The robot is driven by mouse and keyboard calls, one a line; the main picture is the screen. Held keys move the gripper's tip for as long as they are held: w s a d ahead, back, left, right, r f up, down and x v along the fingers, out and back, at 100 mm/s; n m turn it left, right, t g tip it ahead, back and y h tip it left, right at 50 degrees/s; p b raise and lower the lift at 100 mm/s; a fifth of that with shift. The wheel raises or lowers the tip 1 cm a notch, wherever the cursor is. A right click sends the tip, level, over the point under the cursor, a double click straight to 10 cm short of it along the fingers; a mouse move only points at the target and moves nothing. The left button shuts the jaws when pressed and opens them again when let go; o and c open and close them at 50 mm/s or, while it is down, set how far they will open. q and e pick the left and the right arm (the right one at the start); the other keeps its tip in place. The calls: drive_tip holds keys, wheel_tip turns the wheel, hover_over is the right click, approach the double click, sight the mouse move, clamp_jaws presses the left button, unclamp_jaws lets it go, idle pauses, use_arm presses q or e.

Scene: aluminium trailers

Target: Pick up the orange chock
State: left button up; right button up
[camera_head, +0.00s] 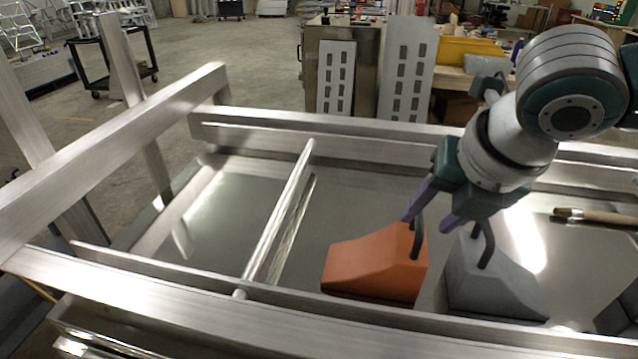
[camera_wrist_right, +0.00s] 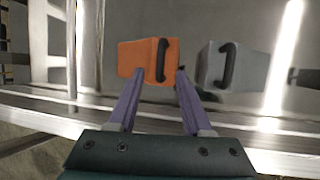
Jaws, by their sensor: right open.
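The orange chock (camera_head: 372,262) rests on the trailer's metal floor, with a dark handle standing up at its right end. In the right wrist view the orange chock (camera_wrist_right: 138,58) lies ahead of and between the two fingers, its dark handle near the right fingertip. My right gripper (camera_head: 430,212) has purple fingers spread apart and empty, just above the handle side of the chock; in the right wrist view the gripper (camera_wrist_right: 160,72) also looks open. I cannot tell whether a finger touches the handle. My left gripper is in neither view.
A grey chock (camera_head: 490,282) with a dark handle stands close to the right of the orange one. A metal rod (camera_head: 280,215) crosses the floor on the left. Aluminium rails (camera_head: 300,122) border the bed. A brush (camera_head: 590,215) lies at the right.

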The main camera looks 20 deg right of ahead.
drive_tip(key=shift+x, duration=1.4)
clamp_jaws()
drive_tip(key=shift+w+r, duration=0.1)
